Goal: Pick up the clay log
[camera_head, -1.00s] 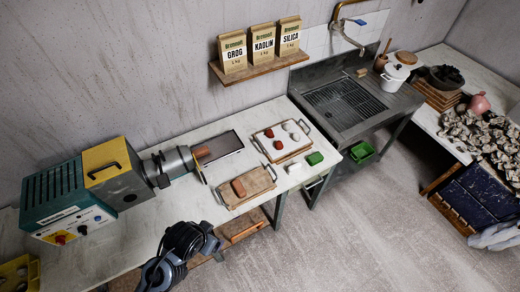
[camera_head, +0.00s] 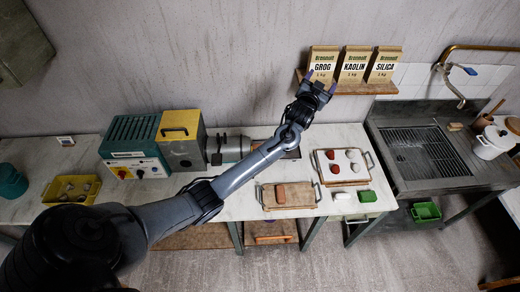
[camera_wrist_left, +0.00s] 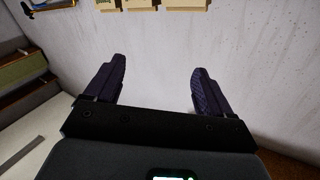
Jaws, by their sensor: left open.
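A reddish-brown clay block (camera_head: 280,193) lies on a wooden board with handles (camera_head: 305,196) on the white table. A clay log at the grey nozzle of the machine (camera_head: 182,140) is mostly hidden behind my left arm. Which of the two is the clay log, I cannot tell. My left gripper (camera_head: 319,86) is raised in front of the wall by the bag shelf, well away from both. In the left wrist view its fingers (camera_wrist_left: 159,78) are wide apart with nothing between them. My right gripper is not in view.
A tray (camera_head: 319,170) with red and white lumps stands right of the board. A green block (camera_head: 367,196) and a white block (camera_head: 341,196) lie in front of it. Shelf bags (camera_head: 353,68) are close to my gripper. The sink (camera_head: 425,155) is further right.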

